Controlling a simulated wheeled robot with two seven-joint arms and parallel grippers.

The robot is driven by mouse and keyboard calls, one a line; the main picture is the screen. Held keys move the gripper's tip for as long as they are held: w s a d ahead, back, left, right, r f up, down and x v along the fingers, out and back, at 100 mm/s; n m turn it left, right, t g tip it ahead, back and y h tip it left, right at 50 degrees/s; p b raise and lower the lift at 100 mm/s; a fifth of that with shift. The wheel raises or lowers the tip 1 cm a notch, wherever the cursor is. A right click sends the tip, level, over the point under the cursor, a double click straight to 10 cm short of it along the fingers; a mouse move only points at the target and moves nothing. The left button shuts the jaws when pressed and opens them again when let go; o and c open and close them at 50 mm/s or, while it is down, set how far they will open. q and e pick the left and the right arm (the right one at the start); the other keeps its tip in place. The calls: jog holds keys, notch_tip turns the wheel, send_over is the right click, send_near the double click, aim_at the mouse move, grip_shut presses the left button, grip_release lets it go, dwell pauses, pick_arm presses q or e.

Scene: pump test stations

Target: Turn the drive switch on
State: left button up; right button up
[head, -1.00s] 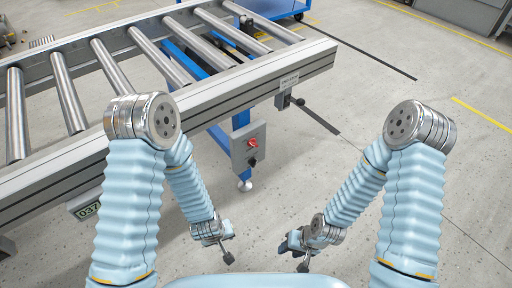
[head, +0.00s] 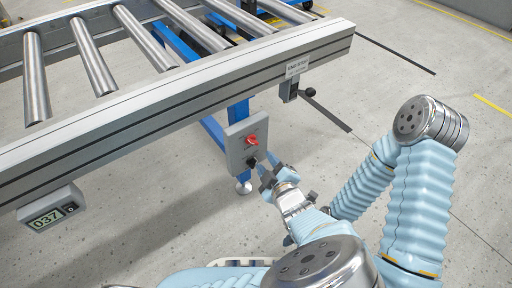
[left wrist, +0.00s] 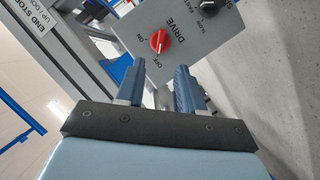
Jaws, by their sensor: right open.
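The drive switch is a red rotary knob (head: 252,140) on a grey control box (head: 236,147) under the conveyor's side rail. In the left wrist view the knob (left wrist: 158,41) sits below the word DRIVE, beside the ON and OFF labels; its exact setting is hard to read. My left gripper (head: 266,170) is close to the box, just below and right of the knob in the head view. Its blue fingers (left wrist: 158,82) are apart with nothing between them, not touching the knob. My right gripper (head: 289,240) is low, mostly hidden behind my left arm.
A black speed knob (left wrist: 209,6) is on the same box. An END STOP sign (head: 297,66) and a lever with a black ball (head: 309,92) hang right of it. A display box (head: 52,209) reading 037 is at left. Floor right of the conveyor is open.

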aim_at(254, 144)
pick_arm(q)
jog(key=b+x, duration=0.2)
jog(key=x, duration=0.8)
grip_shut()
